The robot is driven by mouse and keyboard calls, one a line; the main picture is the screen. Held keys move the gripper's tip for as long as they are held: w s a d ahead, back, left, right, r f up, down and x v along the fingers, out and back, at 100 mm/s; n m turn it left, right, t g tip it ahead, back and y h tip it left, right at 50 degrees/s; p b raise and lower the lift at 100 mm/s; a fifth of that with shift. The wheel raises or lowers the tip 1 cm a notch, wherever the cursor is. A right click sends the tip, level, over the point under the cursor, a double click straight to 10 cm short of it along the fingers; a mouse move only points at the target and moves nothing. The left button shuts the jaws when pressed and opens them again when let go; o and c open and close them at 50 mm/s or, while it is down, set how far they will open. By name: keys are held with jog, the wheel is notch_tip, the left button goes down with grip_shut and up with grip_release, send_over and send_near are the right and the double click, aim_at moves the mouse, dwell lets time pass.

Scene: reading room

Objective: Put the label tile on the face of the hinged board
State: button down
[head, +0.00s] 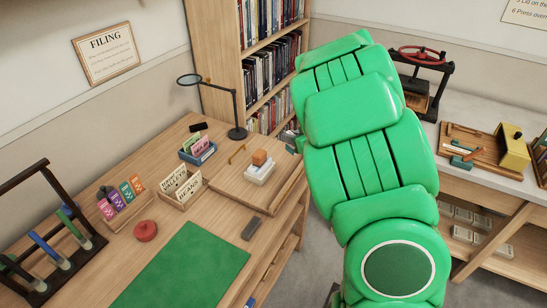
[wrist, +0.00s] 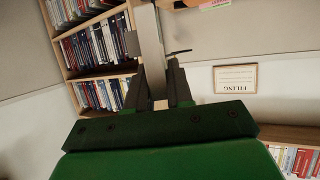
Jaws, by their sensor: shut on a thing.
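In the wrist view my gripper (wrist: 164,86) has its two dark fingers closed around a pale, narrow thing (wrist: 149,45), seen nearly edge-on. I cannot tell from its face whether it is the label tile. In the head view my green arm hides the gripper and whatever it holds. A flat wooden panel (head: 228,178) with a brass handle (head: 237,153) lies on the desk; I cannot tell whether it is the hinged board. A small white block stack with an orange block (head: 259,158) sits on that panel.
The desk holds a green mat (head: 185,265), a red round thing (head: 146,231), a card holder (head: 181,188), a blue tray (head: 198,153), a tube rack (head: 50,245) and a magnifier lamp (head: 237,131). A bookcase (head: 228,60) stands behind. A bench (head: 475,180) is at right.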

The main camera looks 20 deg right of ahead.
jog(key=w+f, duration=0.3)
jog(key=w, duration=0.1)
jog(key=w+d+f, duration=0.1)
jog(key=w+f, duration=0.2)
jog(key=w, duration=0.1)
jog(key=w+d+f, duration=0.1)
jog(key=w+f, duration=0.3)
jog(key=w, duration=0.1)
jog(key=shift+w+d, duration=0.1)
jog(key=shift+d, duration=0.05)
jog(key=shift+f, duration=1.4)
jog(key=shift+f, duration=0.1)
jog(key=c, duration=1)
grip_release()
